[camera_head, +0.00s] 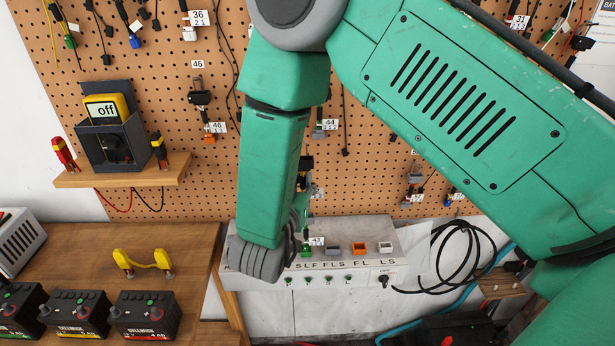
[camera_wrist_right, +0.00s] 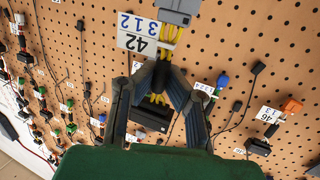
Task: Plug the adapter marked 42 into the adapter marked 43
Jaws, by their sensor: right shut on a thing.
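My right gripper (camera_wrist_right: 160,80) is shut on the adapter marked 42 (camera_wrist_right: 172,12), around its yellow wires. The white tag shows 42 and 3 1 2. A grey connector is above the fingers and a black connector (camera_wrist_right: 152,115) hangs between them. No tag reading 43 is clear; a small tag (camera_head: 317,241) by the green connector (camera_head: 306,251) on the box is too small to read surely. My left gripper is out of view.
The box top carries grey (camera_head: 333,250), orange (camera_head: 359,248) and white (camera_head: 386,246) connectors. A pegboard (camera_head: 160,60) behind holds many tagged cables. A shelf (camera_head: 120,175) holds a meter. Batteries (camera_head: 146,316) stand at left. A black cable (camera_head: 465,255) is coiled at right.

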